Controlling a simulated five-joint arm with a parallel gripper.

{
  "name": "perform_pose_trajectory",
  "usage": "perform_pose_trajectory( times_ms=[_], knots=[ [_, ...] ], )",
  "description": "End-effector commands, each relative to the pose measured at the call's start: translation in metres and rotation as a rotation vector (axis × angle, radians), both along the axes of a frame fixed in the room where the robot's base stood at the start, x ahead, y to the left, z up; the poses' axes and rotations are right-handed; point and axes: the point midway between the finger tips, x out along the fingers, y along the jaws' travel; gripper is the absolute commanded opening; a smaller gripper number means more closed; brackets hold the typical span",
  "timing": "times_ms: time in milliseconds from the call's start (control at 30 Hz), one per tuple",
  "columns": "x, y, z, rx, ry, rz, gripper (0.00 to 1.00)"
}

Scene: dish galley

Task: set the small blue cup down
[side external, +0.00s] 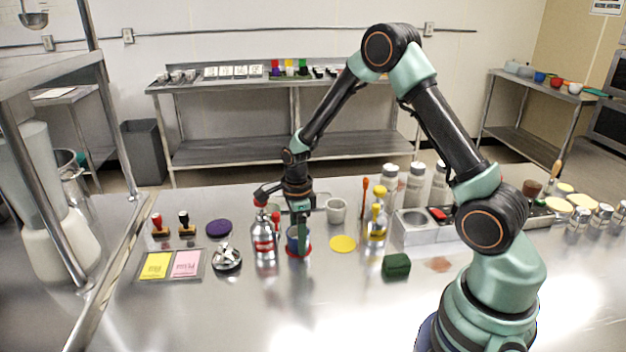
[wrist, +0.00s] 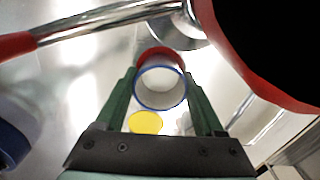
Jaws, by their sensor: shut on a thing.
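The small blue cup (side external: 291,241) is held between the fingers of my gripper (side external: 299,228), low over the table in the side view. One finger covers part of it. In the wrist view the cup (wrist: 160,88) shows its white inside and blue rim, with a finger of my gripper (wrist: 161,98) on each side. A red disc (side external: 304,254) lies directly below the cup and shows past its far edge in the wrist view (wrist: 153,54). The cup looks upright. I cannot tell whether it touches the disc.
A red-labelled bottle (side external: 264,238) stands close left of the cup. A yellow disc (side external: 342,244) lies to the right, with a yellow-topped bottle (side external: 376,222) beyond. A white cup (side external: 337,210) stands behind. A green block (side external: 396,266) is front right. The front table area is clear.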

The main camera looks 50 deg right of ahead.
Motion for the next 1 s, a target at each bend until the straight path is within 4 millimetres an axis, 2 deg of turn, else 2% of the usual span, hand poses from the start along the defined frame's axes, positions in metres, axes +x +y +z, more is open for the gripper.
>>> perform_pose_trajectory(
  times_ms=[33, 67, 100, 333, 467, 567, 800, 1000],
  knots=[
    [0.000, 0.000, -0.001, 0.000, 0.000, 0.000, 0.82],
    [0.000, 0.000, 0.000, 0.000, 0.000, 0.000, 0.93],
    [0.000, 0.000, 0.000, 0.000, 0.000, 0.000, 1.00],
    [0.000, 0.000, 0.000, 0.000, 0.000, 0.000, 1.00],
    [0.001, 0.000, 0.008, 0.000, -0.002, 0.000, 1.00],
    [0.001, 0.000, 0.022, -0.001, -0.004, 0.000, 1.00],
    [0.001, 0.000, 0.072, -0.001, -0.006, 0.000, 1.00],
    [0.001, 0.000, 0.106, -0.001, -0.004, 0.000, 1.00]
  ],
)
